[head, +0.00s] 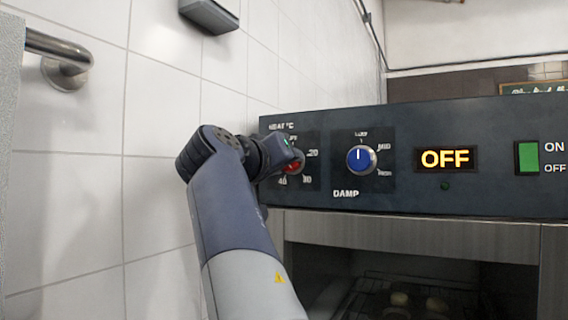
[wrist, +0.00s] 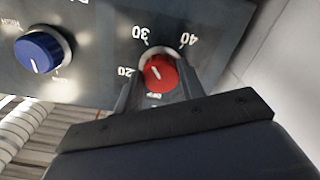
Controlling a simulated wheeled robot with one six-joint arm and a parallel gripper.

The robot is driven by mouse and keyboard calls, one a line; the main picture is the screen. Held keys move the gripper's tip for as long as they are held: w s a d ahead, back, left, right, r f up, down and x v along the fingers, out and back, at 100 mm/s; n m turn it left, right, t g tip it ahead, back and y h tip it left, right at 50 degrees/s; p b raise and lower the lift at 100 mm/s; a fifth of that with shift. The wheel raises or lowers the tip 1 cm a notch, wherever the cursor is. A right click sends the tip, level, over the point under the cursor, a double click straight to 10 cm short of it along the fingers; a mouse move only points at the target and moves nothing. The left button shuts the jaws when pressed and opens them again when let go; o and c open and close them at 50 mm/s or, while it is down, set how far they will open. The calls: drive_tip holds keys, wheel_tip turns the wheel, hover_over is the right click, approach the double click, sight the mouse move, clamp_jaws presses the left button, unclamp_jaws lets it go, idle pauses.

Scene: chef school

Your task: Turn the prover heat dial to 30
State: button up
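The red heat dial (wrist: 160,73) sits on the prover's dark panel, with 20, 30, 40 and OFF around it. The wrist view shows it roughly upside down. A short pale mark on its face appears to be on the OFF side, away from 30, but its exact angle is hard to read. My gripper (wrist: 160,88) is at the dial, one finger on each side, with a small gap visible on the left. In the head view, the dial (head: 293,167) is partly hidden behind my gripper (head: 284,162).
The blue damp dial (head: 361,159) is to the right on the same panel, pointing up. An orange OFF display (head: 445,159) and a green switch (head: 528,158) are further right. A tiled wall (head: 160,110) with a metal rail (head: 58,52) stands close on the left.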

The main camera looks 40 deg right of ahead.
drive_tip(key=o, duration=0.5)
drive_tip(key=shift+c, duration=0.2)
drive_tip(key=b+v, duration=0.1)
drive_tip(key=v, duration=0.9)
drive_tip(key=shift+s+a+b, duration=0.15)
drive_tip(key=shift+a+b, duration=0.2)
drive_tip(key=shift+a, duration=0.05)
drive_tip(key=shift+d, duration=0.1)
drive_tip(key=p+x, duration=0.1)
drive_tip(key=x, duration=0.9)
drive_tip(key=shift+d+p, duration=0.35)
drive_tip(key=shift+a, duration=0.15)
